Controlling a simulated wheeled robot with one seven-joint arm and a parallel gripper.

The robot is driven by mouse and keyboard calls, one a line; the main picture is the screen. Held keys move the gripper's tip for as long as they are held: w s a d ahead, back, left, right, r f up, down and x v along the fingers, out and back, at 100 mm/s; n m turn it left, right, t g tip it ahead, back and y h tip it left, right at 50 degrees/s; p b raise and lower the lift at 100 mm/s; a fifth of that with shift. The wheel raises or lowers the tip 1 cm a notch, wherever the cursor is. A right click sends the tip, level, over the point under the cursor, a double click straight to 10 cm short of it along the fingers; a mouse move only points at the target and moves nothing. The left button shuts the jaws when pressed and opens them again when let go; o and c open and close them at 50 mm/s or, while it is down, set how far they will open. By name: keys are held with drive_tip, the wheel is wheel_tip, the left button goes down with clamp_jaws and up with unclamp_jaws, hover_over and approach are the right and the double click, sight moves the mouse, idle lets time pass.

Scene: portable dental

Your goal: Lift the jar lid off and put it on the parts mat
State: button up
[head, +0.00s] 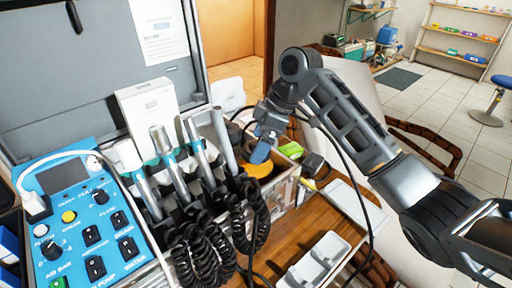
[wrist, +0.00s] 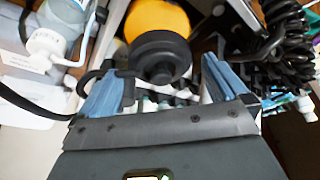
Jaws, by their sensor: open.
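An orange round part (head: 258,170), which looks like the jar lid, sits among the items behind the dental handpieces in the head view. In the wrist view it shows as an orange body (wrist: 157,18) with a black round knob (wrist: 160,57). My gripper (head: 262,150) is just above it in the head view. In the wrist view my gripper (wrist: 162,85) has its two blue fingers apart, with the knob ahead between them and no visible contact. The jar below is mostly hidden. A flat pale grey rectangle (head: 357,206) on the wooden table may be the parts mat.
The blue control panel (head: 90,225) and handpieces with black coiled cords (head: 205,245) stand at left. A white compartment tray (head: 315,262) lies on the wooden table (head: 298,230). A white bottle (wrist: 48,42) is close to one finger in the wrist view.

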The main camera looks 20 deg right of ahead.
drive_tip(key=shift+a+f, duration=0.15)
drive_tip(key=shift+f, duration=0.3)
drive_tip(key=c, duration=1)
drive_tip(key=shift+o, duration=0.2)
